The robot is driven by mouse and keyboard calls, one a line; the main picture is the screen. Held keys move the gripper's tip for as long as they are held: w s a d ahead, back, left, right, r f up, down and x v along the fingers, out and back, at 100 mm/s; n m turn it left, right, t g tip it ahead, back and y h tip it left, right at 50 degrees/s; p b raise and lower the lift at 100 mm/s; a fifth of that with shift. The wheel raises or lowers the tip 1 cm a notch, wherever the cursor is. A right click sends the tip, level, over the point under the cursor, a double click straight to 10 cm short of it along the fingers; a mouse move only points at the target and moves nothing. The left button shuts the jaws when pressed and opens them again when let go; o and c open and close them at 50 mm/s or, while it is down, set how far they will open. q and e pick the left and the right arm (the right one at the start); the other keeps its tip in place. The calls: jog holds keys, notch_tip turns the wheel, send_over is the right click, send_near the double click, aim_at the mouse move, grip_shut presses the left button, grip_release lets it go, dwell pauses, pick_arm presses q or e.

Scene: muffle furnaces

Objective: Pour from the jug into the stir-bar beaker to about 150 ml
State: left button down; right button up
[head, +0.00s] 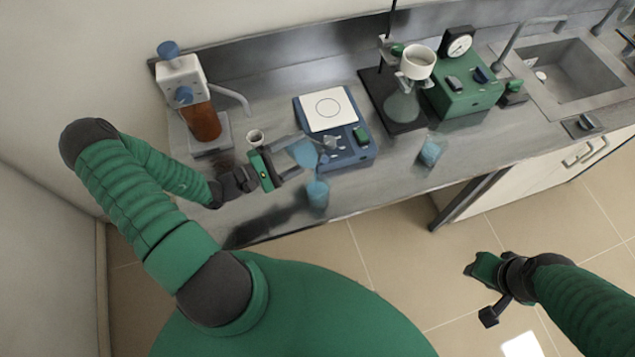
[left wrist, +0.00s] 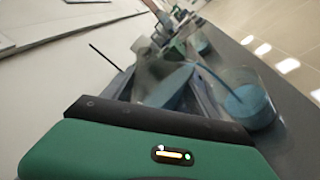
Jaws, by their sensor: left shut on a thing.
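My left gripper (head: 291,160) is shut on the clear jug (head: 304,152), which holds blue liquid and is tilted over the bench. In the left wrist view the jug (left wrist: 165,78) lies on its side past the fingers, and a thin blue stream runs from it into the stir-bar beaker (left wrist: 250,103). The beaker, also in the head view (head: 317,194), stands near the bench's front edge with blue liquid in it. Its graduations and stir bar cannot be made out. My right gripper (head: 481,292) hangs over the floor, away from the bench; its jaw opening is unclear.
A blue stirrer with a white top (head: 330,108) stands behind the jug. Another blue-filled beaker (head: 430,152), a funnel stand (head: 418,62) and a green pump box (head: 463,92) are at right.

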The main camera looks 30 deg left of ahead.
pick_arm(q)
jog(key=shift+w+r+n+p, duration=0.1)
jog(key=shift+r+n+p, duration=0.3)
jog(key=shift+n+p, duration=0.1)
jog(key=shift+a, duration=0.1)
jog(key=shift+f, duration=0.15)
jog(key=shift+r+n+p, duration=0.35)
jog(key=shift+n+p, duration=0.35)
jog(key=shift+n, duration=1.2)
jog(key=shift+a+f+n, duration=0.1)
jog(key=shift+f+n, duration=0.05)
jog(key=shift+n, duration=0.25)
